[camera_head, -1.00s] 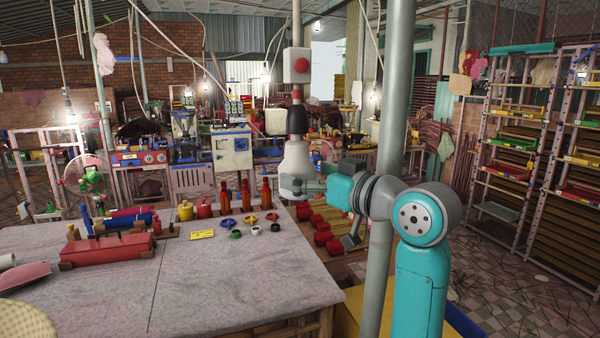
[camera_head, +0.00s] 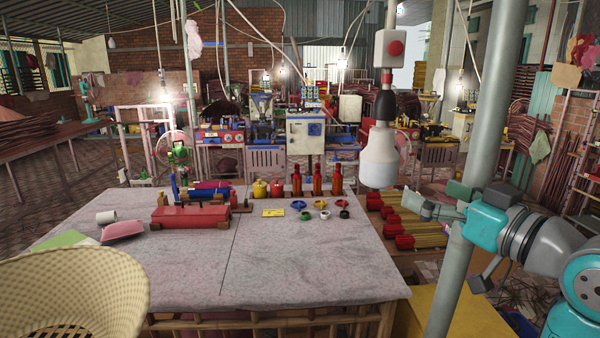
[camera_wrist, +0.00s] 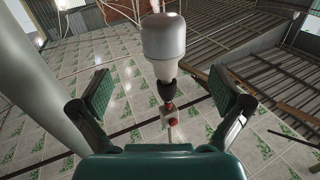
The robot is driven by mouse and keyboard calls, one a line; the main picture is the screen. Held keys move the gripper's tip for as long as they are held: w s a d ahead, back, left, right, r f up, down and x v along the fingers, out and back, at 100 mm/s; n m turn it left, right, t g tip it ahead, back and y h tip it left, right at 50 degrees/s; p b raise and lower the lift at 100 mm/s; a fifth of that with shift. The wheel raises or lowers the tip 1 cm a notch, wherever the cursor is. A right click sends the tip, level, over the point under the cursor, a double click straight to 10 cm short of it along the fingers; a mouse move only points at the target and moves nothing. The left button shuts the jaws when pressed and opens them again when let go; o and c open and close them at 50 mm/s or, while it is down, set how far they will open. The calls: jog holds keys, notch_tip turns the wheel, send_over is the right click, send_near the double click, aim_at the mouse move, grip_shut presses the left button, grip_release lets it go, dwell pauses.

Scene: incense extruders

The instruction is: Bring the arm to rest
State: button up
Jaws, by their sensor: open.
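My gripper (camera_head: 443,201) is at the right in the head view, beyond the table's right edge and near the grey pole. In the wrist view my gripper (camera_wrist: 163,105) shows its two fingers spread wide, with nothing between them. The wrist camera looks up at the ceiling. A hanging white bulb (camera_wrist: 164,45) with a black socket shows beyond the fingers. In the head view the same bulb (camera_head: 379,160) hangs to the left of my gripper, apart from it.
A grey pole (camera_head: 484,150) stands close to my arm. The grey table (camera_head: 290,262) holds a red box (camera_head: 190,216), red bottles (camera_head: 317,181) and small coloured rings (camera_head: 321,204). A woven basket (camera_head: 70,295) is at the front left. Red-ended incense bundles (camera_head: 404,242) lie right of the table.

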notch_tip(320, 180, down, 20)
jog(key=m+t+h, duration=0.1)
jog(key=m+h, duration=0.2)
jog(key=m, duration=0.2)
jog(key=s+a+f+m+h, duration=0.25)
jog(key=s+f, duration=0.65)
jog(key=f, duration=0.5)
jog(key=s+a+f+g+h, duration=0.1)
jog(key=s+f, duration=0.4)
jog(key=s, duration=0.3)
jog(key=s+f+g+h, duration=0.1)
jog(key=s+f+h, duration=0.1)
jog(key=s+f, duration=0.45)
jog(key=s+a+r+n, duration=0.1)
jog(key=s, duration=0.8)
jog(key=s+n+y, duration=0.1)
jog(key=s+n, duration=0.1)
jog(key=s, duration=0.8)
jog(key=shift+a+r+g, duration=0.35)
jog(key=shift+a+g, duration=0.05)
